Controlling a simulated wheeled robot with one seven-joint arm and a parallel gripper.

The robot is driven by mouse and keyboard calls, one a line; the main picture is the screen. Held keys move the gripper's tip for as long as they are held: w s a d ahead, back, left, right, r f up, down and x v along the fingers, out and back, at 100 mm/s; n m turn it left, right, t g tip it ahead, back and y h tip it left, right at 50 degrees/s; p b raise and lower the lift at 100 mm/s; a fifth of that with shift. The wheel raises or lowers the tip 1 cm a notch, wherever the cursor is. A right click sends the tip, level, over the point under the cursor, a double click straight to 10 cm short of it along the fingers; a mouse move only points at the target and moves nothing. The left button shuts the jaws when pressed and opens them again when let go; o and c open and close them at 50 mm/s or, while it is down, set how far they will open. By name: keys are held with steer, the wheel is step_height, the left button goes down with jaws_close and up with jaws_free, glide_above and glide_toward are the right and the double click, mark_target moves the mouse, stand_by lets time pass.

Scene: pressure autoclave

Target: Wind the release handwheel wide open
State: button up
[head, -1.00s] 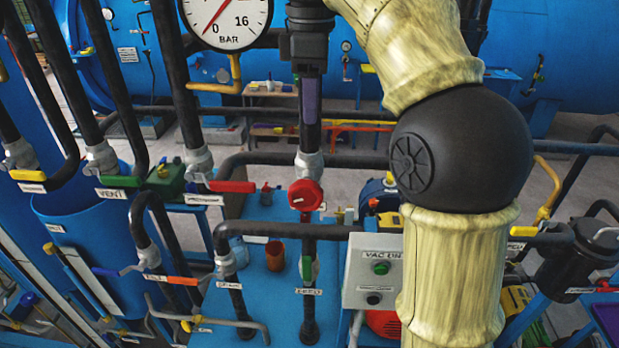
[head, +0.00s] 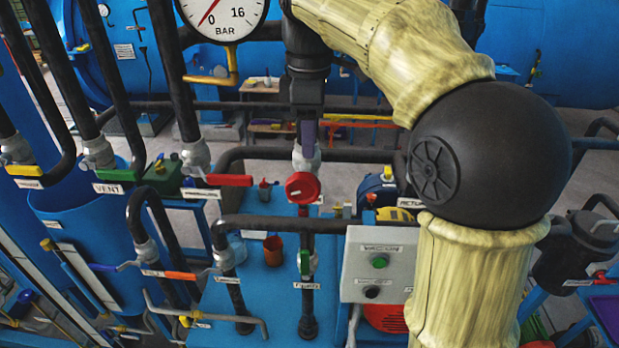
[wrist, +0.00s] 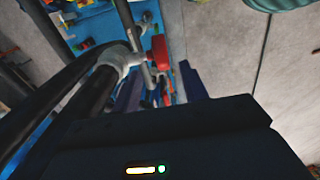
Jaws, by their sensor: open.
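The red round handwheel (head: 302,187) sits at a grey pipe fitting near the middle of the head view, with a small white mark on its face. In the wrist view the red handwheel (wrist: 160,54) shows edge-on, beyond my fingertips. My gripper (head: 307,148) points down just above the handwheel in the head view, with its purple fingers seen nearly in line. In the wrist view my gripper (wrist: 160,90) is open, with its fingers apart and nothing held between them. The fingers appear clear of the wheel, though the exact gap in depth is hard to tell.
Black vertical pipes (head: 170,70) and a pressure gauge (head: 222,15) stand left of my gripper. A red lever (head: 230,180) lies just left of the handwheel. A grey button box (head: 378,265) is below right. A horizontal black pipe (head: 285,222) runs below the handwheel.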

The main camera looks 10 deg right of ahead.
mark_target(309, 175)
step_height(309, 175, down, 10)
steer(key=shift+r+p, duration=0.15)
steer(key=shift+p, duration=0.5)
jaws_close()
